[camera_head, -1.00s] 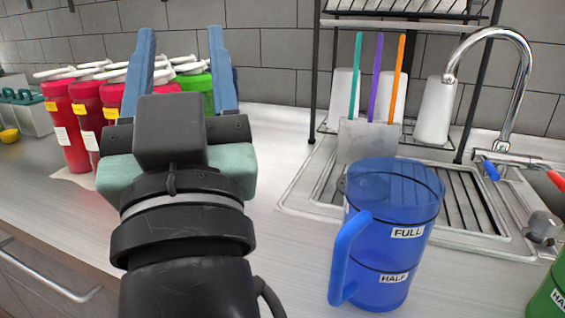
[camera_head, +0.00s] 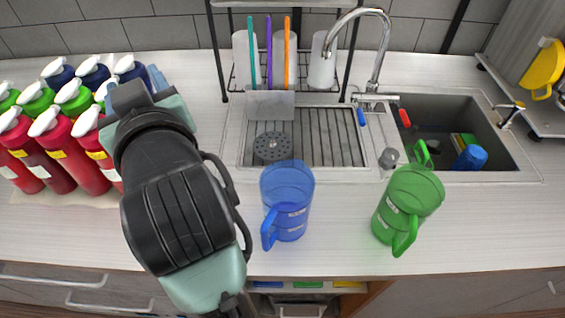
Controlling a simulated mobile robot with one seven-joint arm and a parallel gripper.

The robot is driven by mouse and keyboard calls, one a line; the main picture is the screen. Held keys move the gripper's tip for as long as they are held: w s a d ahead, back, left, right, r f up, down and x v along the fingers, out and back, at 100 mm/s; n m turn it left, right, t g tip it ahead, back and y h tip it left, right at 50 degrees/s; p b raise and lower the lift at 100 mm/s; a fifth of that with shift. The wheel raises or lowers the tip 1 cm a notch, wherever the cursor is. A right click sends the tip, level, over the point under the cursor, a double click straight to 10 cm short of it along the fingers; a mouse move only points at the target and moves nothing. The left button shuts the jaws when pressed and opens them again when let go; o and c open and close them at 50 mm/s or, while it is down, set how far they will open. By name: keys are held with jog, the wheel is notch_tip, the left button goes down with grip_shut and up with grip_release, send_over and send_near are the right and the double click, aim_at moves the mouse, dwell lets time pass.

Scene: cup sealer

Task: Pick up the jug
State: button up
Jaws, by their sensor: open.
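A blue see-through jug (camera_head: 288,198) stands upright on the counter, its handle towards the front left. A green jug (camera_head: 409,203) stands to its right, its handle towards the front. The frames do not show which of the two the task means. My gripper (camera_head: 138,80) is to the left of the blue jug, pointing away towards the bottles at the back left. It is apart from both jugs and I see nothing held in it. My arm's wrist hides most of the jaws.
Red, green and blue pump bottles (camera_head: 62,150) crowd the counter at the left. Behind the jugs are a drainer (camera_head: 345,150), a rack with white cups and coloured sticks, a tap (camera_head: 380,50) and a sink (camera_head: 450,120). The counter between the jugs is clear.

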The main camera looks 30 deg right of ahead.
jog(key=s+d+f+g+p, duration=0.2)
jog(key=d+f+g+p, duration=0.2)
jog(key=d+p, duration=0.1)
jog(key=n+g+y+p, duration=0.2)
jog(key=n+g, duration=0.1)
jog(key=g, duration=0.5)
send_near(268, 238)
jog(key=b+x, duration=0.1)
jog(key=x, duration=0.5)
jog(key=shift+b, duration=0.35)
jog(key=shift+p+x, duration=0.9)
jog(key=shift+x, duration=2.25)
jog(key=shift+s, duration=0.1)
grip_shut()
